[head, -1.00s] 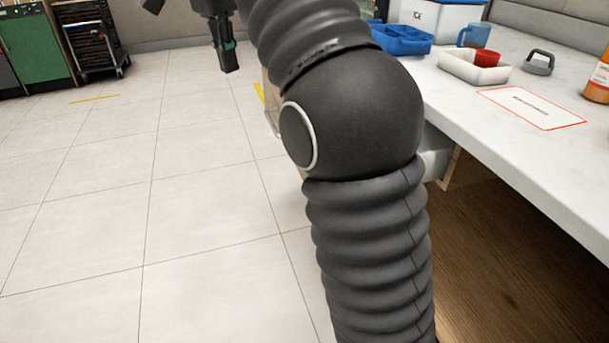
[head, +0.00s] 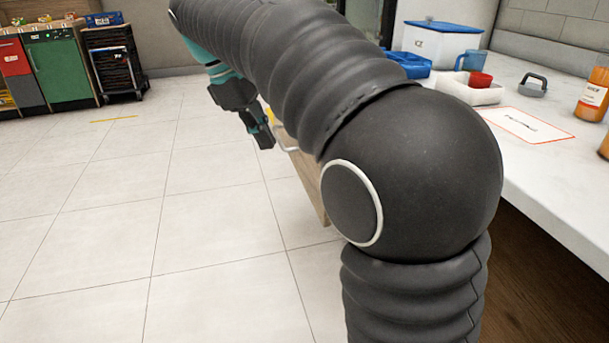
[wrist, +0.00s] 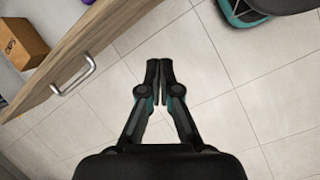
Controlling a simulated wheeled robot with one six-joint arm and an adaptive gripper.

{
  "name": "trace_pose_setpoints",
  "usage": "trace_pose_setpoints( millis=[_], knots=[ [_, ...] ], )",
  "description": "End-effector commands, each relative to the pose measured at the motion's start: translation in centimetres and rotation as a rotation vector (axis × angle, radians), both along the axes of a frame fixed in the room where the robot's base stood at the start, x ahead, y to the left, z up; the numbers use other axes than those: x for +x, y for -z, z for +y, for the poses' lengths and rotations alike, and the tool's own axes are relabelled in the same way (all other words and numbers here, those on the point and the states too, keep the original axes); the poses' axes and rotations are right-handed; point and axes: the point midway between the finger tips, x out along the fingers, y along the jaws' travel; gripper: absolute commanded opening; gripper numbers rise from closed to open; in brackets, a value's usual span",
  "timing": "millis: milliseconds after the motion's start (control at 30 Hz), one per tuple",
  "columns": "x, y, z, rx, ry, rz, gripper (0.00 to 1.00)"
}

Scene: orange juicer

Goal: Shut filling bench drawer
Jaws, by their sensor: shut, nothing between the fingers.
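The filling bench drawer stands open. Its wooden front (wrist: 118,28) and pale bar handle (wrist: 74,82) are at the left of the wrist view. In the head view a strip of the wooden front (head: 308,180) shows beside my arm, which hides most of the drawer. My gripper (wrist: 159,68) is shut and empty, over the floor on the outer side of the drawer front, apart from the handle. In the head view my gripper (head: 266,143) appears just left of the handle (head: 288,145).
A brown box (wrist: 20,42) and a purple item (wrist: 68,88) lie inside the drawer. The bench top (head: 560,170) at right holds a white tray, a blue bin, a cooler, a mug and bottles. Tiled floor (head: 190,220) at left is clear.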

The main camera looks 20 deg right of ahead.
Motion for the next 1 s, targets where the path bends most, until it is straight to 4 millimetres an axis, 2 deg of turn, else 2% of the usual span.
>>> trace_pose_setpoints(
  millis=[100, 300, 533, 667, 1000],
  knots=[
    [0.2, 0.2, -0.1, -0.007, -0.212, 0.074, 0.00],
    [0.5, 0.1, 0.1, -0.008, -0.469, 0.162, 0.00],
    [0.5, 0.7, -0.2, -0.006, -0.545, 0.191, 0.00],
    [0.4, 2.2, -0.8, -0.005, -0.540, 0.193, 0.00],
    [0.4, 8.1, -3.2, -0.006, -0.537, 0.193, 0.00]
  ],
)
